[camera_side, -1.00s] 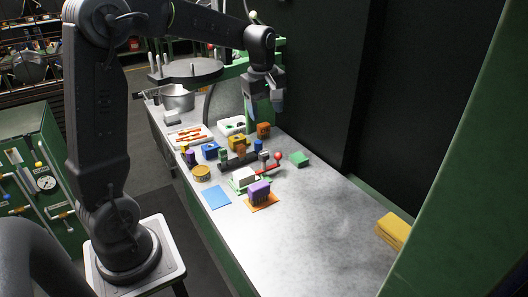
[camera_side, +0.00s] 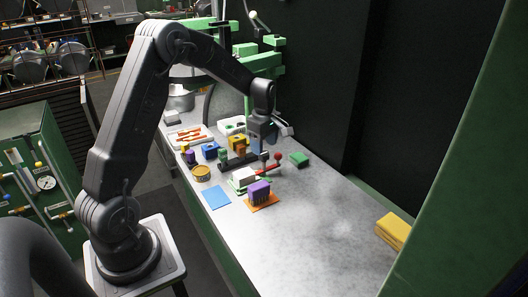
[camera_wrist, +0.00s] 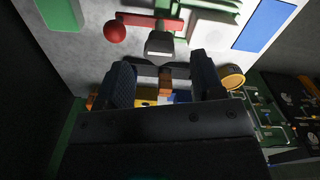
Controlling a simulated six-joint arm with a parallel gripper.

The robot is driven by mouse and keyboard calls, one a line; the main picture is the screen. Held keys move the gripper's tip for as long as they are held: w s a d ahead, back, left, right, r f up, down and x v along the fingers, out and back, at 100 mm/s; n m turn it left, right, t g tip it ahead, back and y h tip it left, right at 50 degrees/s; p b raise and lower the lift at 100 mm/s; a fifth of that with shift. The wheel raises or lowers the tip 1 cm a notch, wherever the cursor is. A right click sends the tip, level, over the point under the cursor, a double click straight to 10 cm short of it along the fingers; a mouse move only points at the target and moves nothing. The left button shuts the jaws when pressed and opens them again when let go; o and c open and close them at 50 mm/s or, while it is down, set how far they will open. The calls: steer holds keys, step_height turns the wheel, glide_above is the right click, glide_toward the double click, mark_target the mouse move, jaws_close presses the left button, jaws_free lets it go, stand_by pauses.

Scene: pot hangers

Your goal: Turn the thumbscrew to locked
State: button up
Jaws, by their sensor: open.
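The thumbscrew is hard to single out. A grey post with a pale flat top (camera_wrist: 160,44) stands just beyond my fingertips in the wrist view and may be it. My gripper (camera_wrist: 163,72) is open, its two dark fingers apart, with no object clearly held between them. In the side view my gripper (camera_side: 262,138) points down over the dark rail of small fixtures (camera_side: 232,163), close to its right end. My fingers hide part of that end, and the lock position cannot be read.
A red lever with a red ball (camera_side: 277,156) sits close by, also in the wrist view (camera_wrist: 115,31).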

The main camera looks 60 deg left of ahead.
mark_target(264, 153)
steer(key=shift+f, duration=1.6)
steer(key=c, duration=0.9)
steer(key=shift+c, duration=0.2)
